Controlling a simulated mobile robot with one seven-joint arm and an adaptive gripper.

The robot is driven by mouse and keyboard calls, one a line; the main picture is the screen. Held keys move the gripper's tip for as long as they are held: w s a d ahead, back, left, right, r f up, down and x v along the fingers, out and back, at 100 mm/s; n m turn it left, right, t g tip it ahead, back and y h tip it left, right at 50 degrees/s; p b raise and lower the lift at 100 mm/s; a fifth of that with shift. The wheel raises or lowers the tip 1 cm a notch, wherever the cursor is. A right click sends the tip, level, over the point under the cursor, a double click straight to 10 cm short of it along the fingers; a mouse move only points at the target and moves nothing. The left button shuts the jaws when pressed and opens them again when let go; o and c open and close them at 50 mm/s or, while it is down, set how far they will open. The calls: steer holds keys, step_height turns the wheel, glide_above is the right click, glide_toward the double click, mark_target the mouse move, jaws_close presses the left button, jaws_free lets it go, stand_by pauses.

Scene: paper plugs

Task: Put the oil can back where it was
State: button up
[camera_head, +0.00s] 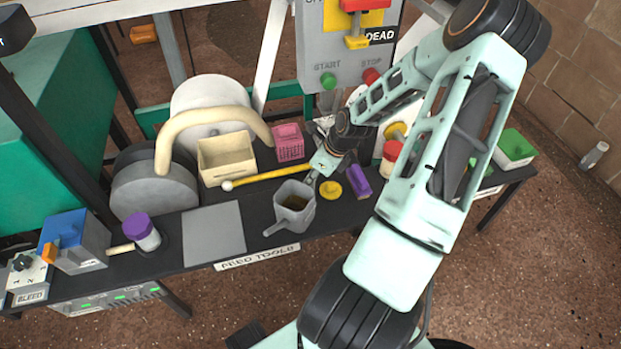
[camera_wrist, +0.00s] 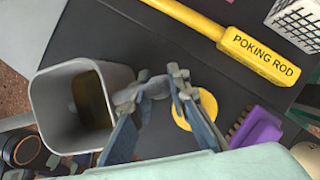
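A grey can-like vessel (camera_head: 292,210) with dark brown liquid inside stands at the front edge of the dark bench; I take it for the oil can. In the wrist view its open mouth (camera_wrist: 82,105) is at the left, and a small grey handle-like part (camera_wrist: 150,88) juts right from its rim. My gripper (camera_head: 314,180) is at its upper right side. In the wrist view the fingers (camera_wrist: 158,88) are apart, with that grey part at their tips. Whether they press on it is unclear. I cannot tell whether the vessel touches the bench.
A yellow poking rod (camera_wrist: 235,45) lies behind. A yellow disc (camera_head: 330,188) and a purple brush (camera_head: 358,182) lie right of the vessel. A cream bin (camera_head: 227,158) and a pink basket (camera_head: 289,142) stand farther back. A bare grey plate (camera_head: 213,233) lies left.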

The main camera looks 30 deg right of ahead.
steer(key=o, duration=0.5)
steer(key=shift+c, duration=0.2)
steer(key=p+v, duration=0.3)
steer(key=v, duration=0.4)
steer(key=shift+r, duration=0.4)
steer(key=shift+f, duration=0.1)
